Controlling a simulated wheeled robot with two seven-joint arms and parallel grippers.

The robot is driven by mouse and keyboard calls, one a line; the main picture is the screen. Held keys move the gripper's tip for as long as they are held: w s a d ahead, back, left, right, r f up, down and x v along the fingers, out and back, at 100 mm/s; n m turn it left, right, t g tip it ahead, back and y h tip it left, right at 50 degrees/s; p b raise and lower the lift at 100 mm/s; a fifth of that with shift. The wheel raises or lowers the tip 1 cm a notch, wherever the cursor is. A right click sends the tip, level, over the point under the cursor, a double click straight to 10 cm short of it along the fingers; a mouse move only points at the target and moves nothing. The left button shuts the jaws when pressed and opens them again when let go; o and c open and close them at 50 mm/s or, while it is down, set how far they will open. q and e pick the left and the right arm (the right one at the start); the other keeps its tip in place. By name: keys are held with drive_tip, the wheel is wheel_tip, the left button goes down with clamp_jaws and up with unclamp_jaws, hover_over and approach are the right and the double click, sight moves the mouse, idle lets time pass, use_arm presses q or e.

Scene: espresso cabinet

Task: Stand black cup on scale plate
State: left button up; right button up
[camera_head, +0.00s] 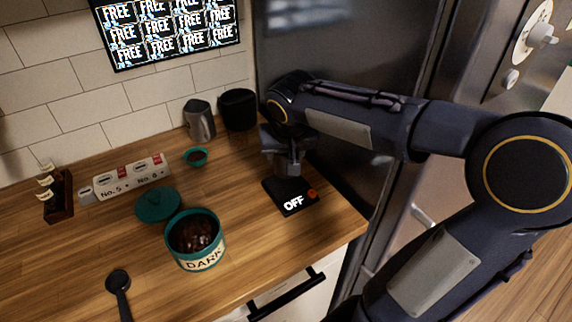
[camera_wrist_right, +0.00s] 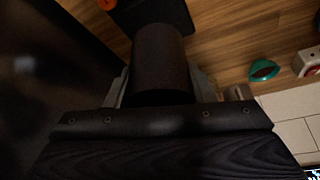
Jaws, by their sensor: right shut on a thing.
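The black cup (camera_wrist_right: 160,55) is a dark cylinder between the two fingers of my right gripper (camera_wrist_right: 158,88) in the right wrist view. In the head view my right gripper (camera_head: 286,150) points down, shut on the cup, which is mostly hidden against dark surroundings. The black scale (camera_head: 306,201) lies on the counter directly below, with a white "OFF" display and an orange-red button. The scale also shows in the wrist view (camera_wrist_right: 140,14), beyond the cup. I cannot tell whether the cup touches the plate. My left gripper is not in view.
A black container (camera_head: 238,109) and a grey pitcher (camera_head: 199,120) stand by the wall. A teal bowl (camera_head: 195,158), teal lid (camera_head: 158,204), "DARK" canister (camera_head: 201,258) and black spoon (camera_head: 118,281) are left of the scale. A dark metal panel (camera_head: 350,50) rises behind my right arm.

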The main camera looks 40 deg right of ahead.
drive_tip(key=shift+w+d+f, duration=0.3)
drive_tip(key=shift+w+f, duration=0.05)
drive_tip(key=shift+f, duration=0.2)
drive_tip(key=shift+w+d+f, duration=0.3)
drive_tip(key=shift+w+f, duration=0.05)
drive_tip(key=shift+f, duration=0.2)
drive_tip(key=shift+w+d+f, duration=0.1)
drive_tip(key=shift+f, duration=0.8)
drive_tip(key=shift+w+d+f, duration=0.1)
drive_tip(key=shift+f, duration=0.8)
drive_tip(key=shift+f+b, duration=0.2)
drive_tip(key=shift+b, duration=0.1)
drive_tip(key=o, duration=1)
drive_tip(key=shift+o, duration=0.2)
drive_tip(key=shift+r, duration=0.15)
